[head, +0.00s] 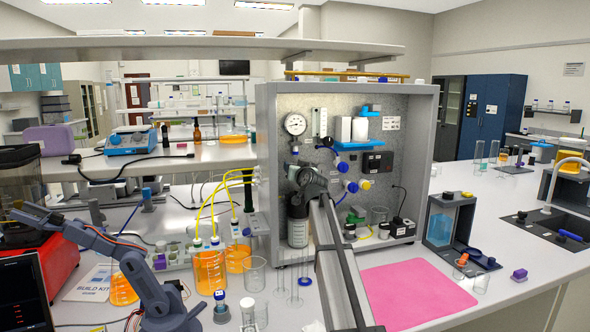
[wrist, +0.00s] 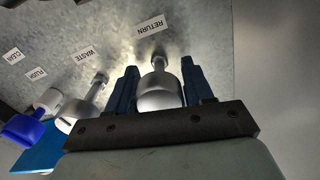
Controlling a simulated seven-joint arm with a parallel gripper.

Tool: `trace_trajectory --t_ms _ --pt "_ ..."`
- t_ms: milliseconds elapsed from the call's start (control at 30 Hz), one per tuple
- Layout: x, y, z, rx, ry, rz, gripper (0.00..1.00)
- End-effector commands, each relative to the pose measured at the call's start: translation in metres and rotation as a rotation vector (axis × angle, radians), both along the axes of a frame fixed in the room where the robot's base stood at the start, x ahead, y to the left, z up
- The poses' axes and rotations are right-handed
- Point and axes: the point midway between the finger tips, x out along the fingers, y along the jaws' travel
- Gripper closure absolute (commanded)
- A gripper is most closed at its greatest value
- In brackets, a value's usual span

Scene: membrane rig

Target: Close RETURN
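The RETURN label (wrist: 150,27) is on the metal panel in the wrist view. Just below it, a grey rounded valve knob (wrist: 160,88) on a short stem sticks out of the panel. The two blue fingers of my gripper (wrist: 160,80) stand apart, one on each side of this knob. Little or no gap shows between fingers and knob, and I cannot tell whether they press on it. In the head view my gripper (head: 312,180) is at the lower left of the rig panel (head: 290,102). My arm hides the RETURN valve there.
In the wrist view, the WASTE label (wrist: 84,54) marks a neighbouring grey valve (wrist: 84,110) to the left. A blue handle (wrist: 22,131) is farther left. In the head view, a pressure gauge (head: 295,124) is above my gripper, and a pink mat (head: 415,292) lies in front.

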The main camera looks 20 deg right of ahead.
Motion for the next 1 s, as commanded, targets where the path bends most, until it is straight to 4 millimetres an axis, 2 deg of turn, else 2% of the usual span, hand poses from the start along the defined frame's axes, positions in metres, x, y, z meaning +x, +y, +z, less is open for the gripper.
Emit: trace_trajectory --t_ms 33,167,567,767,1000 --pt "0.000 0.000 0.000 0.000 0.000 0.000 0.43" --pt "0.000 0.000 0.000 -0.001 0.000 0.000 0.32" --pt "-0.006 0.000 0.000 -0.001 0.000 0.000 0.32" --pt "-0.027 0.000 -0.001 -0.001 0.000 0.000 0.32" --pt "-0.071 0.001 -0.001 -0.001 -0.001 0.000 0.32"
